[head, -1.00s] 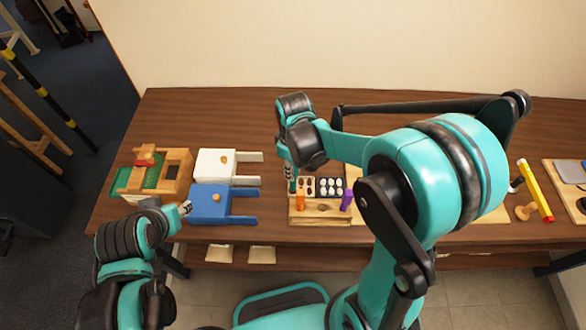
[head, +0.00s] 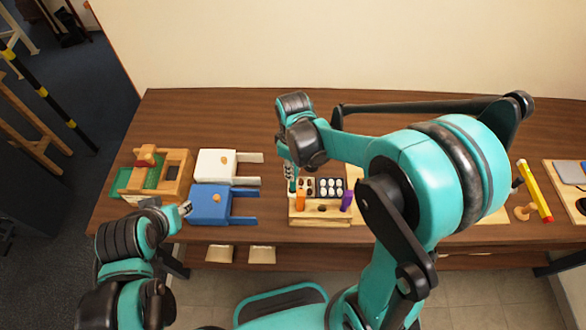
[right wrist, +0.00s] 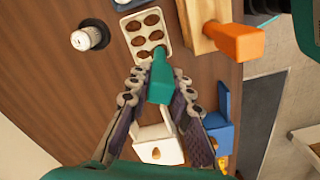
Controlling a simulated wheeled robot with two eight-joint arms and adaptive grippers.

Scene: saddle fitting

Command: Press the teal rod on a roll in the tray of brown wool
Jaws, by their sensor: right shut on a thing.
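My right gripper (right wrist: 155,95) is shut on the teal rod (right wrist: 161,78), which points up the right wrist view. The rod's tip is at the lower end of the tray of brown wool (right wrist: 138,21), over or beside its lowest rolls; contact cannot be told. In the head view the right gripper (head: 291,178) is at the left edge of the brown tray (head: 309,196); the rod is small there. The brown rolls sit in rows. My left gripper (head: 185,208) is by the blue block; its jaws are too small to read.
A tray of white rolls (head: 331,187) is right of the brown one. A wooden rack (head: 321,214) in front holds an orange tool (head: 300,201) and a purple tool (head: 347,201). White (head: 215,166) and blue (head: 210,204) blocks stand left. Bare table lies behind.

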